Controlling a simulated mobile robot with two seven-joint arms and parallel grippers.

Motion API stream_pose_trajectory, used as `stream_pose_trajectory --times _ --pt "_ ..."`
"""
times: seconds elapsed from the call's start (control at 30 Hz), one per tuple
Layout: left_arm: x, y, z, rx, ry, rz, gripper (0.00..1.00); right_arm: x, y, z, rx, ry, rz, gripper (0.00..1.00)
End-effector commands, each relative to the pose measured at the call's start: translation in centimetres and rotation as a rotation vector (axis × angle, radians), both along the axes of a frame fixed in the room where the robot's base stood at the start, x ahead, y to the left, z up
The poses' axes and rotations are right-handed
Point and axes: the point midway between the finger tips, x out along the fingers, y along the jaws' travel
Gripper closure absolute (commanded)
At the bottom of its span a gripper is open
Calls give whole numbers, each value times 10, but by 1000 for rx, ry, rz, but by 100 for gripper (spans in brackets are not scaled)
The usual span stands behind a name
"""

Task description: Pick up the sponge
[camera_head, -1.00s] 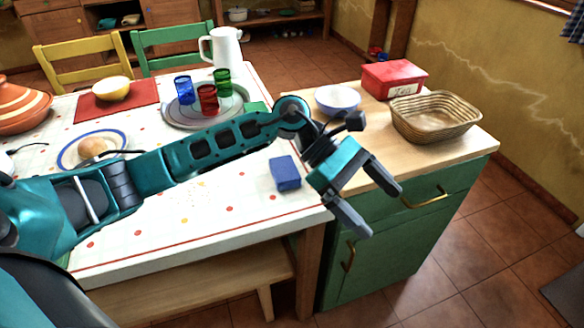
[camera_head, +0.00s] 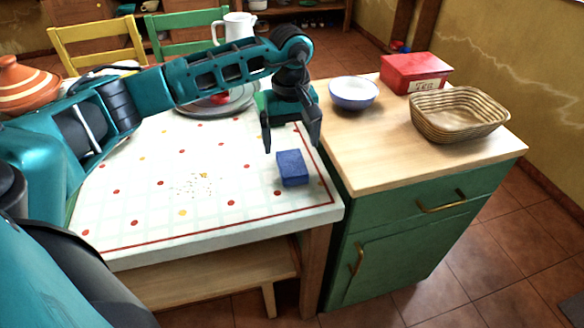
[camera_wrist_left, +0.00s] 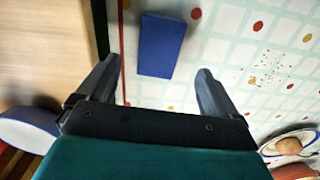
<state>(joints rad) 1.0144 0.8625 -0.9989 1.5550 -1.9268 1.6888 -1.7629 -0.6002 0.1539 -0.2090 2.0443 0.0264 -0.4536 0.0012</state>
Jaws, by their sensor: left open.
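The blue sponge (camera_head: 292,168) is a small block lying on the white tablecloth near the table's right edge. My left gripper (camera_head: 291,146) is open and empty, pointing down just behind and above the sponge in the head view. In the left wrist view the sponge (camera_wrist_left: 161,46) lies beyond the open fingertips of the left gripper (camera_wrist_left: 160,78), roughly between their lines, and apart from them. My right gripper is in neither view.
The table (camera_head: 235,225) is clear around the sponge apart from crumbs at left. The adjoining wooden-topped green cabinet (camera_head: 372,162) holds a bowl (camera_head: 354,94), a red tea box (camera_head: 415,73) and a wicker basket (camera_head: 458,115). My left arm covers part of the table's back.

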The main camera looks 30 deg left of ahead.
Motion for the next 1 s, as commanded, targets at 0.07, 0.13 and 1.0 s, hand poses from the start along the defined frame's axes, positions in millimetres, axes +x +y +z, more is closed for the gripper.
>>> stream_pose_trajectory --times 0.07,0.13,1.0 --pt "0 0 -4 -1 1 0 6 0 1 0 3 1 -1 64" --pt "0 0 -8 0 1 0 6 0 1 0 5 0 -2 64" --pt "0 -2 -55 -1 -1 1 34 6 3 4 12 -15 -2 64"
